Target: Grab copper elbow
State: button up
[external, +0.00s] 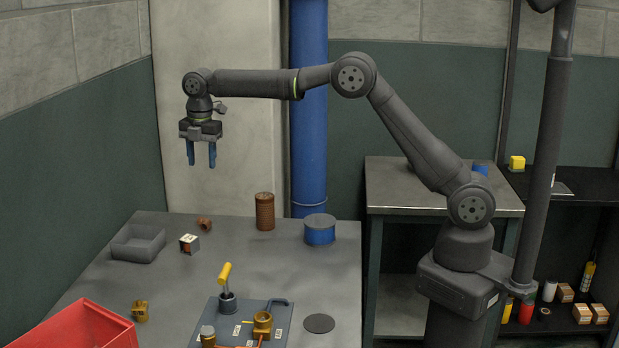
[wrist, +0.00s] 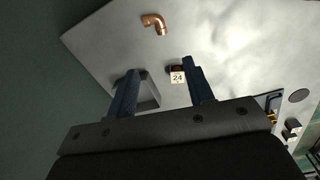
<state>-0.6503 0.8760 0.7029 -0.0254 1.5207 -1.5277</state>
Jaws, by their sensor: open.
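The copper elbow (external: 204,223) is a small bent pipe piece lying on the grey table, towards the back left. In the wrist view the copper elbow (wrist: 154,23) lies near the top, clear of other things and beyond my fingertips. My gripper (external: 201,162) is open and empty, with its blue fingers pointing down. It hangs high above the back left part of the table, well apart from the elbow. In the wrist view my gripper (wrist: 160,72) shows its two fingers spread apart, with nothing held between them.
A small numbered cube (external: 189,243) and a grey tray (external: 138,243) stand near the elbow. A brown cylinder (external: 265,212) and a blue spool (external: 320,230) stand to its right. A brass fitting (external: 140,311), red bin (external: 82,328) and valve plate (external: 279,306) are nearer the front.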

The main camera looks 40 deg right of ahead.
jog(key=w+f, duration=0.1)
jog(key=f, duration=0.1)
send_over(205, 222)
jog(key=shift+g, duration=0.3)
jog(key=f, duration=1.1)
jog(key=shift+w+d+f, duration=0.15)
jog(key=shift+w+f, duration=0.1)
jog(key=shift+f, duration=0.1)
jog(key=shift+s+f, duration=0.15)
jog(key=shift+f, duration=1.25)
jog(key=shift+s+f, duration=0.1)
jog(key=shift+f, duration=1.25)
grip_shut()
